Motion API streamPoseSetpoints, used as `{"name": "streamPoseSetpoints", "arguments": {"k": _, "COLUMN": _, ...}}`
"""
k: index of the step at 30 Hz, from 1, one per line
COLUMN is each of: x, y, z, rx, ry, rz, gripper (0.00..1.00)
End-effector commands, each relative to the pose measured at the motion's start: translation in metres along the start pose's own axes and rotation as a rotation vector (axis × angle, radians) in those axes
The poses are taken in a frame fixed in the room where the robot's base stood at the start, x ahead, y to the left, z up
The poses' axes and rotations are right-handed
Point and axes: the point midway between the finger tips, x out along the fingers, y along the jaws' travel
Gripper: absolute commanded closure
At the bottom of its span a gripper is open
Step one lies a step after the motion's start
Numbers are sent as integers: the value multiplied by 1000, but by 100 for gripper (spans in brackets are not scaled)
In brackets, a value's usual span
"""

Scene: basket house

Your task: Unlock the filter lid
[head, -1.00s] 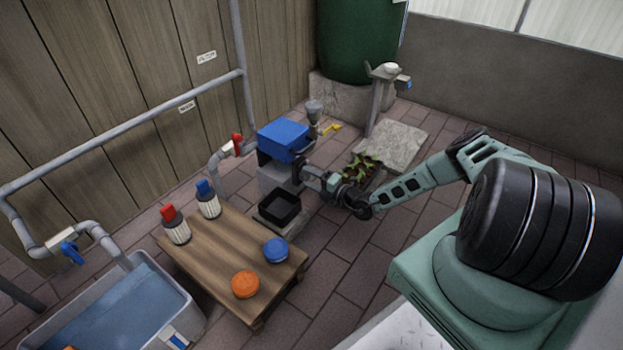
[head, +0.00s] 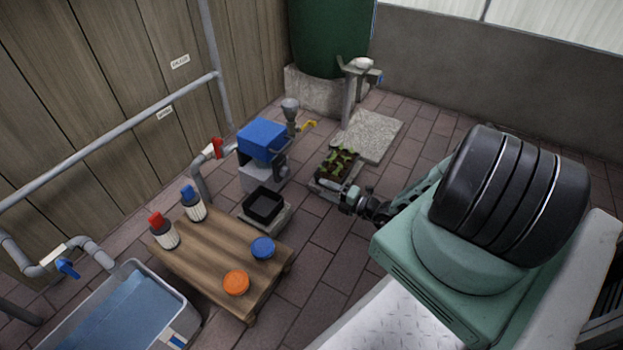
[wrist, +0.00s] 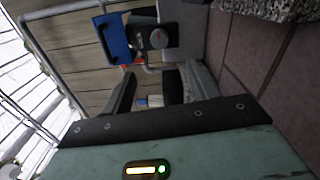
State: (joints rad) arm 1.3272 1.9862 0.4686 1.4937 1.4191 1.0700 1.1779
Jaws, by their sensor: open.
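The filter is a grey box with a blue lid (head: 263,138) and stands by the wooden wall in the head view. The lid looks closed, with a thin curved handle or latch at its right side. In the wrist view the blue lid (wrist: 116,38) shows sideways at the upper middle, beside the grey filter body (wrist: 182,32) with a dark round fitting (wrist: 159,39). My gripper (head: 342,194) is to the right of the filter, apart from it. In the wrist view my gripper (wrist: 160,90) is open, with nothing between its fingers.
A black tray (head: 264,206) sits below the filter. A low wooden table (head: 213,250) holds an orange disc (head: 236,283), a blue disc (head: 263,248) and two bottles. A planter (head: 338,166) is close to my gripper. Paving (head: 325,250) in front is clear.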

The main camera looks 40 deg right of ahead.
Motion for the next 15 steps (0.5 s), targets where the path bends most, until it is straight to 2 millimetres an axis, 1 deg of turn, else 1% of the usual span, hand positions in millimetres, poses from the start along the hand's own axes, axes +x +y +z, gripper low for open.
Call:
{"name": "streamPoseSetpoints", "arguments": {"k": 1, "x": -9, "y": 3, "z": 0, "rx": 0, "ry": -1, "rz": 0, "gripper": 41}}
{"name": "streamPoseSetpoints", "arguments": {"k": 3, "x": -19, "y": 2, "z": 1, "rx": -1, "ry": -2, "rz": -1, "gripper": 41}}
{"name": "streamPoseSetpoints", "arguments": {"k": 6, "x": -28, "y": 1, "z": 0, "rx": 0, "ry": 0, "rz": 0, "gripper": 41}}
{"name": "streamPoseSetpoints", "arguments": {"k": 10, "x": -34, "y": 0, "z": 0, "rx": 0, "ry": 0, "rz": 0, "gripper": 41}}
{"name": "streamPoseSetpoints", "arguments": {"k": 15, "x": -34, "y": 0, "z": 0, "rx": 0, "ry": 0, "rz": 0, "gripper": 41}}
